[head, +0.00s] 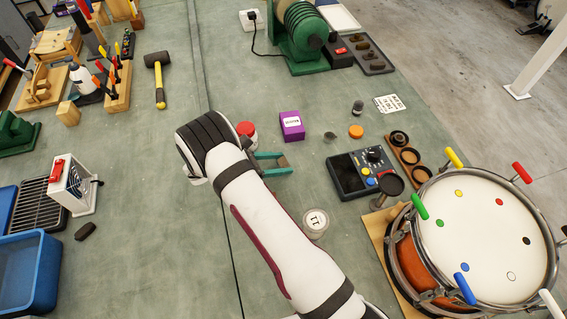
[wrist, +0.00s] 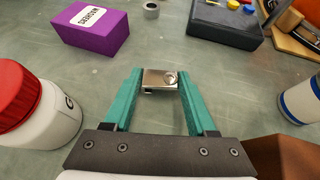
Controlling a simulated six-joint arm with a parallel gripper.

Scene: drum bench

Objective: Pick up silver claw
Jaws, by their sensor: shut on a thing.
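The silver claw (wrist: 160,80) is a small metal bracket with a round hole or screw head, seen in the middle of the wrist view. My gripper (wrist: 158,82) has teal fingers, one on each side of the claw, and is shut on it. In the head view my gripper (head: 286,165) shows only as teal fingers past the arm's end.
A purple box (head: 291,126) and a red-lidded jar (head: 247,133) stand close to my gripper. A black device with knobs (head: 350,184) lies to the right, by the drum (head: 485,235). A small grey ring (head: 330,136) and an orange cap (head: 356,131) lie beyond.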

